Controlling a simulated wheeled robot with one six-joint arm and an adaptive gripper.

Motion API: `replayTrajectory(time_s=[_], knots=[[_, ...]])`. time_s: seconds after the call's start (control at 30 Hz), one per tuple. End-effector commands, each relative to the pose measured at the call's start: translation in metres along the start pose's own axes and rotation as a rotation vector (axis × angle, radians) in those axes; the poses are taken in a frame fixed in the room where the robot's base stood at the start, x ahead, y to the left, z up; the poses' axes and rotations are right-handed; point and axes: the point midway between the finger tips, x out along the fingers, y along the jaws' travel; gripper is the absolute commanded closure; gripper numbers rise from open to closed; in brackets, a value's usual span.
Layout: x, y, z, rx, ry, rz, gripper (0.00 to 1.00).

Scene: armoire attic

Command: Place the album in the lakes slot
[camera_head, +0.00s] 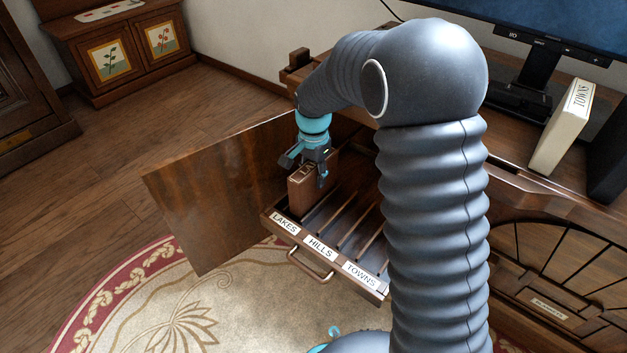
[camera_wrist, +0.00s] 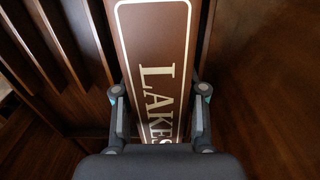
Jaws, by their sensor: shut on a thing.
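A brown album (camera_head: 309,189) is upright in the pulled-out drawer, over the compartment at the left end behind the LAKES label (camera_head: 284,223). In the wrist view the album's spine (camera_wrist: 157,60) reads LAKES in cream letters inside a cream border. My gripper (camera_head: 315,165) points down and is shut on the album, with one finger on each side of it; the fingers also show in the wrist view (camera_wrist: 160,115). The drawer (camera_head: 326,262) has further labels HILLS and TOWNS, with thin dividers behind them. The album's lower end is partly hidden, so I cannot tell whether it touches the drawer floor.
An open wooden door (camera_head: 220,190) stands just left of the drawer. A cream TOWNS album (camera_head: 562,128) stands on the desk by the monitor (camera_head: 560,30). The HILLS and TOWNS compartments look empty where visible. My arm hides the drawer's right side.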

Motion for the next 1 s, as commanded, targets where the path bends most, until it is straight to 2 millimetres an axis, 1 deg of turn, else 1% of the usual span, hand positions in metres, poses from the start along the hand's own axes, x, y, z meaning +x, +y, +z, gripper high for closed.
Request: replayTrajectory(time_s=[0.03, 0.13, 0.37, 0.53, 0.57, 0.6, 0.63, 0.67, 1.0], knots=[[0.009, 0.0, 0.0, 0.0, -0.001, 0.001, 1.0], [0.018, 0.0, 0.0, 0.0, 0.0, 0.0, 1.0], [0.018, 0.0, 0.0, 0.0, 0.001, -0.001, 1.0], [0.022, 0.0, 0.0, 0.0, 0.0, -0.001, 1.0], [0.023, 0.0, 0.0, 0.0, 0.0, 0.0, 0.56], [0.022, 0.0, 0.0, 0.0, 0.0, 0.0, 0.46], [0.022, 0.0, 0.0, 0.0, 0.0, 0.0, 0.39], [0.022, 0.0, 0.0, 0.0, 0.0, 0.0, 0.34], [0.019, 0.0, 0.0, 0.0, 0.0, -0.001, 0.34]])
